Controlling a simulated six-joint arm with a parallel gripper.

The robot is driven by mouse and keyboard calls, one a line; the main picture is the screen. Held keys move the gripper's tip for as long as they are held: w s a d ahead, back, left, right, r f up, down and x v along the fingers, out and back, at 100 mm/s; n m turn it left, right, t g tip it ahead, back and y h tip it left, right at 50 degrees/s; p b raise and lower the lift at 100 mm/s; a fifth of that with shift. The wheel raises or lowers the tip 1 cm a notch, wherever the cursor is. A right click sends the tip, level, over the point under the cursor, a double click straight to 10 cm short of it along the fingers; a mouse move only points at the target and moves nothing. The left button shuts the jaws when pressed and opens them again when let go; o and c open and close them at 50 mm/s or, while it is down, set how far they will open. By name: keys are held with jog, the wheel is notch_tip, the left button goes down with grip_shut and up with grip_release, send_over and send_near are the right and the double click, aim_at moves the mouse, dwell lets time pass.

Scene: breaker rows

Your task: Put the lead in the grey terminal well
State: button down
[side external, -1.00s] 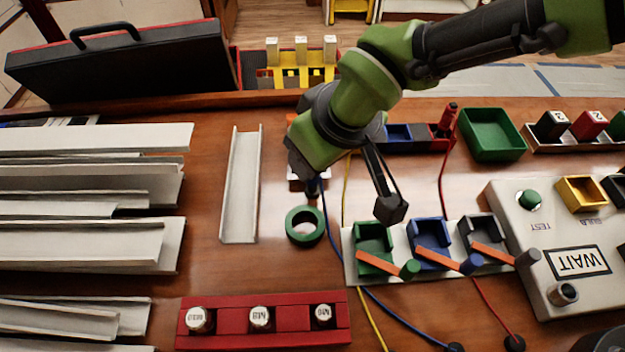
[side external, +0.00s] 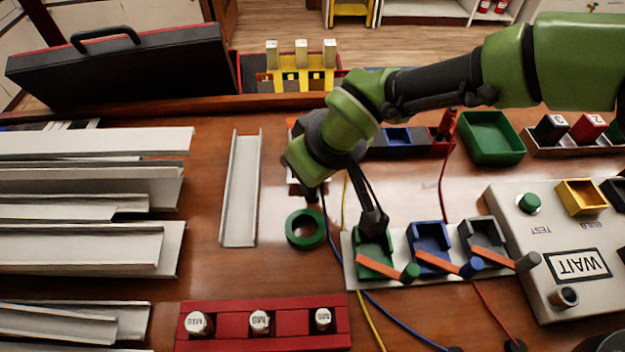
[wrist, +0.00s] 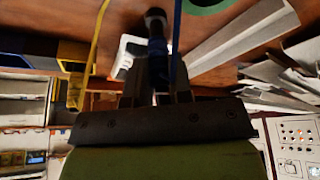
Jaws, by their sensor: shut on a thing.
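My gripper (side external: 309,186) points down at the middle of the table, just behind the green ring. In the wrist view, my gripper (wrist: 157,94) is shut on a lead (wrist: 157,62) with a blue body and a black end. In the side view, little of the held lead shows; a blue cable (side external: 331,232) runs down from the gripper. The grey terminal well (side external: 482,236) is the rightmost in the row on a pale base, right of the gripper and apart from it. An orange lever lies at its front.
The green (side external: 368,262) and blue (side external: 428,238) wells stand left of the grey one. A green ring (side external: 305,230), a channel (side external: 240,190), a red block (side external: 292,320) and a WAIT box (side external: 540,215) surround the area. Yellow (side external: 346,205) and red (side external: 443,180) cables cross the table.

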jog(key=shift+r, duration=0.1)
notch_tip(320, 180, up, 10)
jog(key=shift+f, duration=0.1)
jog(key=s+d+r+m+g+h, duration=0.1)
jog(key=s+d+m+h, duration=0.3)
jog(key=d+m, duration=0.7)
jog(key=s+d+m+g+h, duration=0.1)
jog(key=s+d+m+h, duration=0.3)
jog(key=d+m, duration=0.7)
jog(key=shift+m+y, duration=0.3)
jog(key=shift+y, duration=0.1)
jog(key=shift+s+d+f, duration=0.2)
jog(key=shift+s+f, duration=0.05)
jog(key=shift+f, duration=1.35)
jog(key=shift+s+d+f, duration=0.2)
jog(key=shift+d+f, duration=0.05)
jog(key=shift+f, duration=1.3)
jog(key=shift+s+d+f, duration=0.2)
jog(key=shift+s+f, duration=0.05)
jog(key=shift+f, duration=1.35)
jog(key=shift+f, duration=0.1)
jog(key=c, duration=1)
grip_release()
jog(key=shift+c, duration=0.2)
